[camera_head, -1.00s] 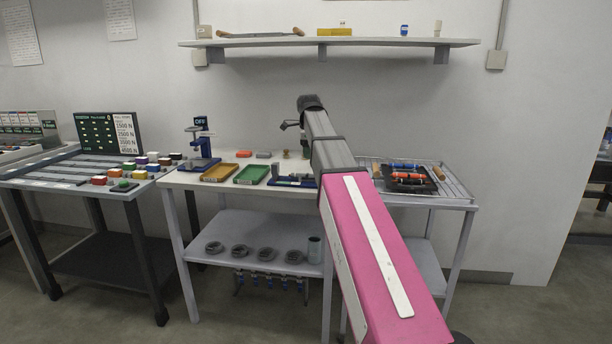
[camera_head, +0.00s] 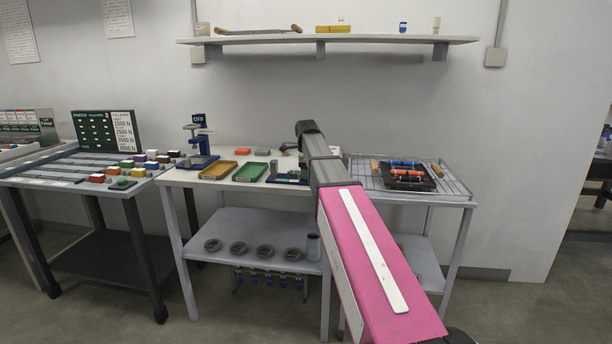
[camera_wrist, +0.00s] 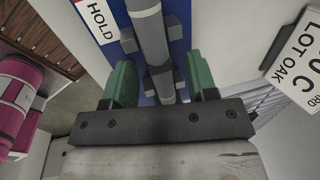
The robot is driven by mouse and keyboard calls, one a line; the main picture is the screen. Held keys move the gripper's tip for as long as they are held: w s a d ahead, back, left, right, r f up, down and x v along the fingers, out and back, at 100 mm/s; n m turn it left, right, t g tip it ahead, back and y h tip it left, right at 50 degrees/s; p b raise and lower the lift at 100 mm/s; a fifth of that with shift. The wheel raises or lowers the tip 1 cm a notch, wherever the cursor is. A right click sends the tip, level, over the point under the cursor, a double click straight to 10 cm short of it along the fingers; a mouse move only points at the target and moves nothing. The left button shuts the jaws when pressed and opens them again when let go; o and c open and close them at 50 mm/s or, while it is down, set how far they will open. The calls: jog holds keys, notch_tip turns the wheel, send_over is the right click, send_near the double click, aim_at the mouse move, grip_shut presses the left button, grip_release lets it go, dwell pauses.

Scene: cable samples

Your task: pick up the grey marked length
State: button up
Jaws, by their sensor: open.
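In the wrist view the grey length (camera_wrist: 149,32) is a grey rod lying along a blue fixture (camera_wrist: 176,35) with a white HOLD label and dark grey blocks beside the rod. My gripper (camera_wrist: 160,80) is open, with one green finger on each side of the rod's line. The rod lies between the fingers, and I cannot tell whether they touch it. In the head view the blue fixture (camera_head: 285,180) is on the white bench, partly covered by my arm, which also hides my gripper.
A green tray (camera_head: 235,179) and a yellow tray (camera_head: 204,177) stand left of the fixture, with a blue press (camera_head: 199,158) behind. To the right is a wire rack (camera_head: 455,188) with a dark tray of red and blue pieces. A white LOT OAK sign (camera_wrist: 297,65) stands close in the wrist view.

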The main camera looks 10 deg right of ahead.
grip_shut()
dwell(0.3)
jog(key=shift+r, duration=0.5)
notch_tip(320, 180, up, 3)
jog(key=shift+r, duration=0.2)
jog(key=s+a+r, duration=0.6)
jog(key=a, duration=0.4)
jog(key=shift+r, duration=0.25)
